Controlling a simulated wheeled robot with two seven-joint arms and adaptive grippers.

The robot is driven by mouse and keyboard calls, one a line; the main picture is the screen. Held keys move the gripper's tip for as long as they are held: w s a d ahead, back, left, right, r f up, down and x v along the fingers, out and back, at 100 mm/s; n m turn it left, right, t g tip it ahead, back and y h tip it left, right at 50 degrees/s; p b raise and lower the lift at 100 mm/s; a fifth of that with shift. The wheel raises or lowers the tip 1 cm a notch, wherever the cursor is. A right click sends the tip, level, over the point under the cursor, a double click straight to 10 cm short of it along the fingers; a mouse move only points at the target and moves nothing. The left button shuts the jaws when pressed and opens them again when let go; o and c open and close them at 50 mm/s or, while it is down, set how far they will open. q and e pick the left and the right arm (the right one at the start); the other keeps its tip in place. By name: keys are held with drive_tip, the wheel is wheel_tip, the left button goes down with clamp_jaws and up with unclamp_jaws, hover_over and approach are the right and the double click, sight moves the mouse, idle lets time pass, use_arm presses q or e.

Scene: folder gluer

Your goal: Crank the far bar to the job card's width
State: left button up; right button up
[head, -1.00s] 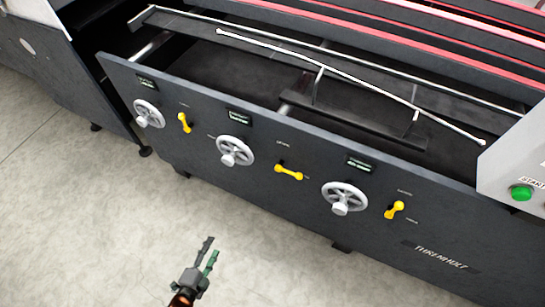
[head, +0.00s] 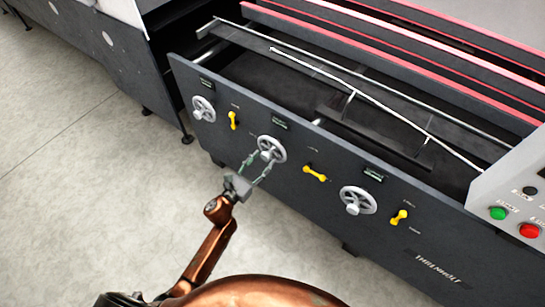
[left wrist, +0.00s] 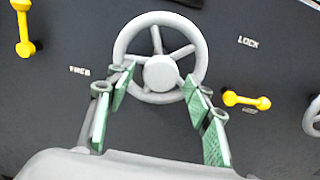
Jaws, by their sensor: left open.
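Three grey handwheels sit on the dark front panel: a left one (head: 204,109), a middle one (head: 271,149) and a right one (head: 358,201). My left gripper (head: 260,162) is open in front of the middle wheel. In the left wrist view its green-padded fingers (left wrist: 158,92) are spread either side of the hub of that wheel (left wrist: 160,73), holding nothing; contact cannot be told. Small displays (head: 280,123) sit above the wheels, too small to read. Above the panel run a far bar (head: 330,61) and a nearer bar (head: 385,107). My right gripper is out of view. I see no job card.
Yellow levers stand beside the wheels: left (head: 233,120), middle (head: 314,173), right (head: 399,217). The middle lever (left wrist: 245,99) lies nearly level, close to my right-hand finger in the left wrist view. Green (head: 498,213) and red (head: 530,230) buttons are at the right. Floor in front is clear.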

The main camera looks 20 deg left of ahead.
sight(273, 148)
use_arm(q)
drive_tip(key=shift+x, duration=1.3)
drive_tip(key=shift+c, duration=0.4)
clamp_jaws()
